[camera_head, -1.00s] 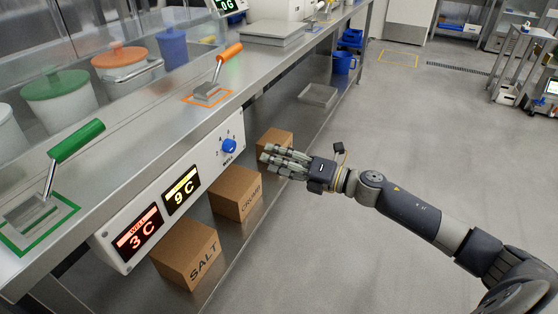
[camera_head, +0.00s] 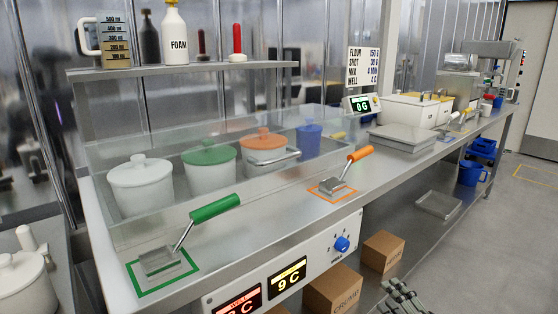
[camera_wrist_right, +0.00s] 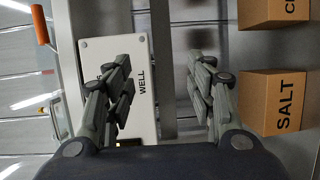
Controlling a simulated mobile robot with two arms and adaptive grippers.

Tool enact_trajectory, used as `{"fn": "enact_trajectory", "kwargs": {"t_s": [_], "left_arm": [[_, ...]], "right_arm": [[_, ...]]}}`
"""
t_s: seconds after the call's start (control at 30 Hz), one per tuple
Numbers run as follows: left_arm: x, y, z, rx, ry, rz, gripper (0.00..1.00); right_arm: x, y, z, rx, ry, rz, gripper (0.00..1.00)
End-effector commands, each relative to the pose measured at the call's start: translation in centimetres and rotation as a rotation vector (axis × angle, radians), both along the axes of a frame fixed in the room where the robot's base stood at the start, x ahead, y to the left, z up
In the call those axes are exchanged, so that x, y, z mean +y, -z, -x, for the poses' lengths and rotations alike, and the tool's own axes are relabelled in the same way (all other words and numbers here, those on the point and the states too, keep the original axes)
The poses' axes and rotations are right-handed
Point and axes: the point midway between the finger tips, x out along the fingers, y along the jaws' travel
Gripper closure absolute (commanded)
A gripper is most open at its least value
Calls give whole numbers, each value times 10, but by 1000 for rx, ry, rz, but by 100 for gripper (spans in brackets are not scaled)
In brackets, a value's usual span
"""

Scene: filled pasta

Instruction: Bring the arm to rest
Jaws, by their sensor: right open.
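My right gripper (camera_head: 402,297) shows at the bottom edge of the head view, beside the front of the counter and below the control panel. Only its fingers show there. In the right wrist view the right gripper (camera_wrist_right: 160,95) is open, its two sets of fingers well apart with nothing between them. Behind the fingers is the white control panel (camera_wrist_right: 140,100) marked WELL. My left gripper is in neither view.
The steel counter (camera_head: 300,222) holds a green-handled tool (camera_head: 208,211) and an orange-handled tool (camera_head: 360,154), each on an outlined square. Cardboard boxes (camera_head: 383,250) stand below the counter; the SALT box (camera_wrist_right: 272,102) shows in the wrist view. Open floor (camera_head: 485,245) lies to the right.

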Motion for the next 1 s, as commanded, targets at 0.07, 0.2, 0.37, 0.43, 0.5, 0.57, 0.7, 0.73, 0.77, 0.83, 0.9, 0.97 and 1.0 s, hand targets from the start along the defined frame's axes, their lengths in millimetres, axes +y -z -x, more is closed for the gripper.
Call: {"fn": "enact_trajectory", "kwargs": {"t_s": [0.07, 0.2, 0.37, 0.43, 0.5, 0.57, 0.7, 0.73, 0.77, 0.83, 0.9, 0.97, 1.0], "left_arm": [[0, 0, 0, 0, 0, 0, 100], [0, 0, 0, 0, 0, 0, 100], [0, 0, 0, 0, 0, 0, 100], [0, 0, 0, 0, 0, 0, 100], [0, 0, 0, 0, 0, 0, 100], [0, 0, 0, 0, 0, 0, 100], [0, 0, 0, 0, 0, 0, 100], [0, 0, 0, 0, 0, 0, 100], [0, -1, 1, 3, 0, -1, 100], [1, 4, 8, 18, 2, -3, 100], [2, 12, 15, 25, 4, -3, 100], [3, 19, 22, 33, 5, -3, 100], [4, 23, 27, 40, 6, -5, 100]], "right_arm": [[-3, 52, 17, 155, 151, -182, 50], [-4, 143, 66, 434, 424, -461, 50], [14, 231, 146, 737, 708, -706, 50], [27, 259, 182, 853, 815, -785, 50], [41, 280, 217, 958, 912, -848, 50], [53, 295, 245, 1041, 988, -895, 50], [86, 318, 308, 1222, 1148, -981, 50], [93, 321, 321, 1259, 1180, -996, 50], [97, 322, 330, 1285, 1206, -1004, 50], [91, 326, 331, 1277, 1202, -986, 50], [90, 334, 337, 1284, 1206, -978, 50], [89, 341, 344, 1289, 1209, -972, 50], [88, 345, 350, 1293, 1212, -968, 50]]}}
